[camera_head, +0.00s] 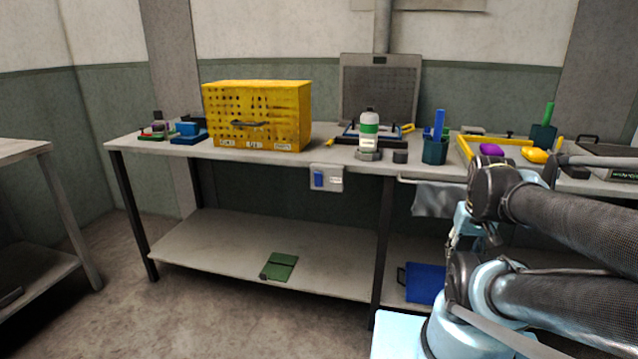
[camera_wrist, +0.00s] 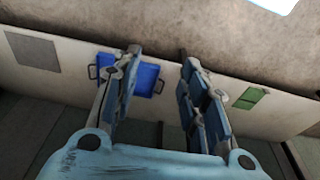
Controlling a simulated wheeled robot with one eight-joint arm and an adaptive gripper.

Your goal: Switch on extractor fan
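A grey panel with a dark mesh face (camera_head: 380,92) stands at the back of the bench with a duct (camera_head: 384,30) rising above it; it looks like the extractor fan. A small pale plate (camera_head: 337,184) with a blue switch-like part (camera_head: 319,179) and a label is fixed to the bench's front edge, below and left of the green-and-white bottle. Its on or off position is too small to tell. My gripper (camera_wrist: 158,52) is open, its fingers apart with nothing between them. In the wrist view it points toward the lower shelf, with no switch in sight.
The bench top (camera_head: 185,150) holds a yellow perforated box (camera_head: 285,115), a green-and-white bottle (camera_head: 369,130) and a green cup (camera_head: 435,152). The lower shelf holds a green folder-like item (camera_head: 279,266) and a blue tray (camera_head: 426,283). The floor before the bench's left part is clear.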

